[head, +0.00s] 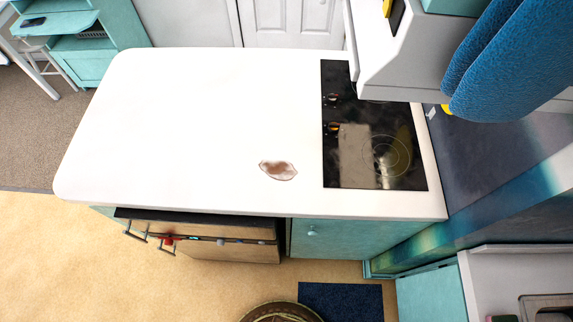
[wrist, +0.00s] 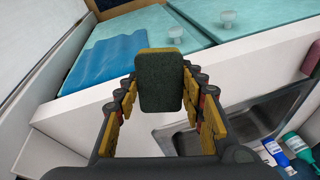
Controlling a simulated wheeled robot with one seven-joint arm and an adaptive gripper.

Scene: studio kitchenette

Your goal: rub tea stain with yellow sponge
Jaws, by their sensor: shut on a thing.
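The tea stain (head: 278,170) is a brown patch on the white countertop (head: 190,120), left of the black cooktop. The yellow sponge (wrist: 160,82) is in the middle of the wrist view, its dark green scouring face toward the camera and a yellow edge along the top. My gripper (wrist: 160,90) is shut on the sponge, with a finger at each side of it. The head view does not show my gripper or the held sponge clearly, and the wrist view does not show the stain.
The black cooktop (head: 375,140) lies right of the stain. A blue towel (head: 515,60) hangs at upper right. The countertop left of the stain is clear. In the wrist view, a sink (wrist: 245,115) and bottles (wrist: 275,152) are at right, below teal cabinets (wrist: 235,25).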

